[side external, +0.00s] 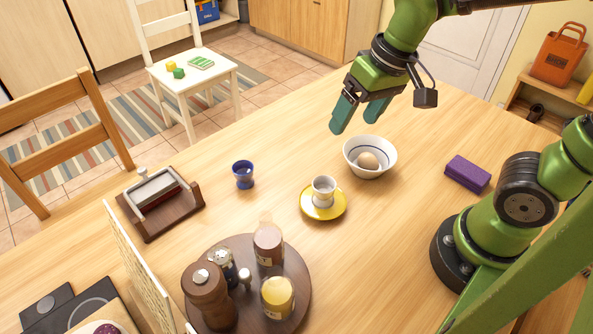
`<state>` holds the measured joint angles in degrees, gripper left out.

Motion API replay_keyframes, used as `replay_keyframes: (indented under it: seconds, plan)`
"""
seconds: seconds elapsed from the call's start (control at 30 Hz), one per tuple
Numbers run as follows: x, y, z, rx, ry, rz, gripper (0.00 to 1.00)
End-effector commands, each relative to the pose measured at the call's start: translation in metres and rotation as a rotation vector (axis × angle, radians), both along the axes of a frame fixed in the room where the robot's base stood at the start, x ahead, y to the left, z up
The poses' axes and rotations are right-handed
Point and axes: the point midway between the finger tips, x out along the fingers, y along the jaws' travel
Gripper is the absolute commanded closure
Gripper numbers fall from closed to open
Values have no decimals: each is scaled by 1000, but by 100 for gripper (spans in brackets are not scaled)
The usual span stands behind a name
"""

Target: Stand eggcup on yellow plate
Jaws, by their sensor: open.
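A small white eggcup (323,190) stands upright on the yellow plate (310,210), near its middle. A blue cup (243,174), shaped somewhat like an eggcup, stands upright on the bare table to the left of the plate. My gripper (356,121) is open and empty, with its teal fingers pointing down. In the picture it appears just above the white bowl (388,166), up and to the right of the plate, apart from both cups. Nothing is between its fingers.
The bowl holds an egg (368,161). A round brown tray (298,310) carries a pepper mill (207,292), jars and a shaker. A wooden holder (158,205) stands at left and a purple block (467,174) at right. The table between the cups is clear.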

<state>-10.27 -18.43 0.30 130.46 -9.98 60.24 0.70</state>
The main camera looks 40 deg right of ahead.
Motion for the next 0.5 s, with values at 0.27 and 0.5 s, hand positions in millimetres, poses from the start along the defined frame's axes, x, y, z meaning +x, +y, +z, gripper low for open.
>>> replay_keyframes:
  seconds: [0.27, 0.5]
  plan:
    - [-34, -32, 34, 108, -276, -160, 23]
    - [-40, -36, 37, 125, -330, -189, 23]
